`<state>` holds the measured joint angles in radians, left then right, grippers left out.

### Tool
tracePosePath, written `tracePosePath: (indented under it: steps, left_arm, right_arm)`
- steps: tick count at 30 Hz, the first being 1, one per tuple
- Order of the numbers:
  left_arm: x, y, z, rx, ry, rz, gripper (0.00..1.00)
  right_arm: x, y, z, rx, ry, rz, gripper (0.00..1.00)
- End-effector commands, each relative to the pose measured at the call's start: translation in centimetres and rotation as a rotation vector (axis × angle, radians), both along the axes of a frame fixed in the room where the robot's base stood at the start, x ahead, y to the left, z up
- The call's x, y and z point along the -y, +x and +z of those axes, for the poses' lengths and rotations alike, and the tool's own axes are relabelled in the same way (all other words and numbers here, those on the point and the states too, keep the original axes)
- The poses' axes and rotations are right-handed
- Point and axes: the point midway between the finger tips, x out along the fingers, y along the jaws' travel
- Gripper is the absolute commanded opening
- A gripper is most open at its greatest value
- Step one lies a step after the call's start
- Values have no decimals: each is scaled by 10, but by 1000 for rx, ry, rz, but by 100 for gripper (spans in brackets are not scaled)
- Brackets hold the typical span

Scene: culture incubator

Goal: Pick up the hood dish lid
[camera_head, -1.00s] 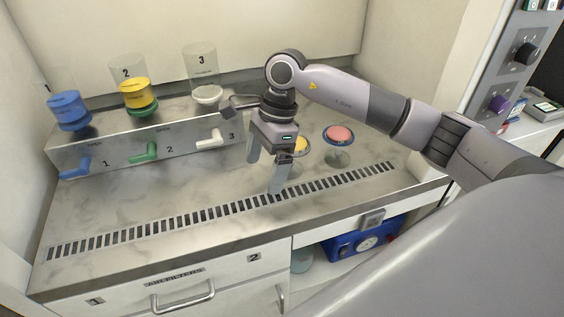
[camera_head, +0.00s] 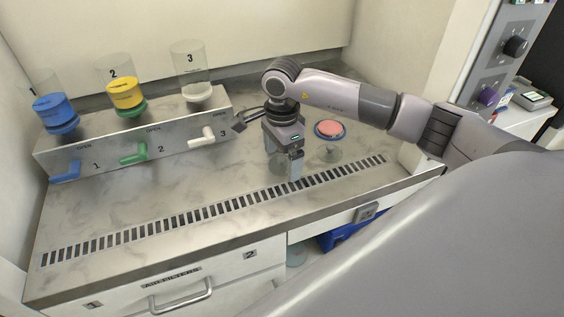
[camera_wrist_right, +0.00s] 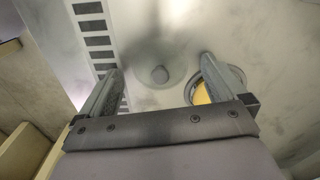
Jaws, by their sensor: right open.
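A clear round lid with a grey knob (camera_wrist_right: 160,74) lies on the hood floor, between my open fingers in the right wrist view. In the head view a clear round shape (camera_head: 279,163), likely this lid, shows behind the fingers. My right gripper (camera_head: 284,169) is open and points down over it; in the wrist view its fingertips (camera_wrist_right: 158,68) stand on either side of the knob, apart from it. A dish with yellow contents (camera_wrist_right: 201,95) lies beside the lid, partly covered by the right-hand finger. My left gripper is out of view.
A pink dish (camera_head: 330,129) stands right of the gripper, with another clear round shape (camera_head: 328,153) in front of it. A slotted vent (camera_head: 215,211) runs along the front. Behind on the left is a stepped block (camera_head: 135,145) with blue, green and white handles.

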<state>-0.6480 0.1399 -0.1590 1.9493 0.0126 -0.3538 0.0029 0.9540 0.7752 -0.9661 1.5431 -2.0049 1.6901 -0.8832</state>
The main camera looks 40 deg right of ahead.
Motion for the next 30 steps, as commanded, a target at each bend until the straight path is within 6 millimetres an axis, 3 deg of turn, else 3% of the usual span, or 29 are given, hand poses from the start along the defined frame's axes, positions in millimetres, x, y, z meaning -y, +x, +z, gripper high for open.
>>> tracePosePath:
  steps: [4,9,22,26,30]
  left_arm:
    - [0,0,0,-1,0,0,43]
    - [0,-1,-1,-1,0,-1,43]
    - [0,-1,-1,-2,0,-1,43]
    - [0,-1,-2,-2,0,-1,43]
    - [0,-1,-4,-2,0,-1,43]
  right_arm:
    - [0,0,0,0,0,0,95]
    - [0,0,0,0,1,0,40]
    - [0,0,6,0,1,0,39]
    - [0,1,20,4,1,-1,39]
    - [0,2,47,7,1,0,39]
